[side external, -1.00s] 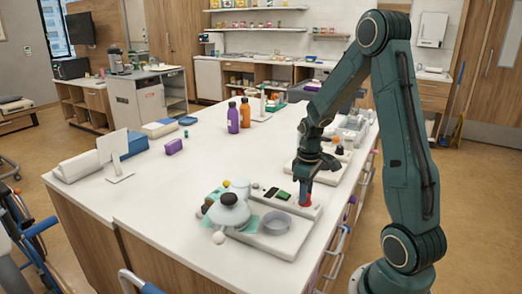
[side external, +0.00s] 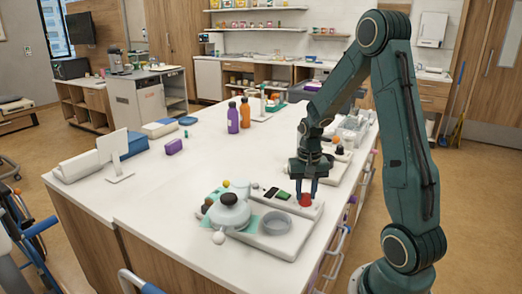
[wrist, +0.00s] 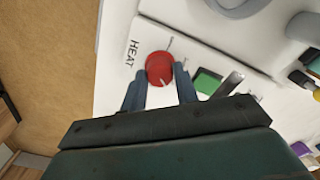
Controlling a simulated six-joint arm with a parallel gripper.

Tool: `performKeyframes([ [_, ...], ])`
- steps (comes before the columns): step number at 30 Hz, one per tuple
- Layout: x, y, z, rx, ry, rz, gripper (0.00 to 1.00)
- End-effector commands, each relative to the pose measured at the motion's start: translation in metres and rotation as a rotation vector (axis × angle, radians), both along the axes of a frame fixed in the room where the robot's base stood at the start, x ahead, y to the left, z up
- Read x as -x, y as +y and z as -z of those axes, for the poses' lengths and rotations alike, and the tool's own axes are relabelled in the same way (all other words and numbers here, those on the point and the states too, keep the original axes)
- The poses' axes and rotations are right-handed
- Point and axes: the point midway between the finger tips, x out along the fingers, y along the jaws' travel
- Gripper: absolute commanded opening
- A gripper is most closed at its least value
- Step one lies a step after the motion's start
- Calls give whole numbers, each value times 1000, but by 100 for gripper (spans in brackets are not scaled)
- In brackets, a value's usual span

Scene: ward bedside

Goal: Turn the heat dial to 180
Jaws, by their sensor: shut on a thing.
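The red heat dial (side external: 305,199) sits on the right end of the white panel (side external: 285,203). In the wrist view, the dial (wrist: 159,66) is round, with a pale pointer line on it and the word HEAT printed to its left. A thin dark mark shows at its far edge. The 180 mark cannot be made out. My gripper (side external: 304,192) points down over the dial, its two blue fingers on either side. In the wrist view my gripper (wrist: 160,76) is shut on the dial, which shows between the fingertips.
A white appliance with a pale round pot (side external: 230,212) and a grey round dish (side external: 275,222) stand in front and left of the dial. The left middle of the counter (side external: 130,200) is clear.

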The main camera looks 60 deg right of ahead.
Motion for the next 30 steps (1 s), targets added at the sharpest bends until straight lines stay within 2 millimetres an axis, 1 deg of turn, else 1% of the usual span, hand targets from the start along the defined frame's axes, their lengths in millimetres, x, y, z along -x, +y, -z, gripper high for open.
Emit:
performKeyframes([
  [18, 0, 0, -1, 1, -2, 581, 7],
  [24, 0, 0, -1, 1, -2, 735, 7],
  [30, 0, 0, -1, 1, -2, 835, 7],
])
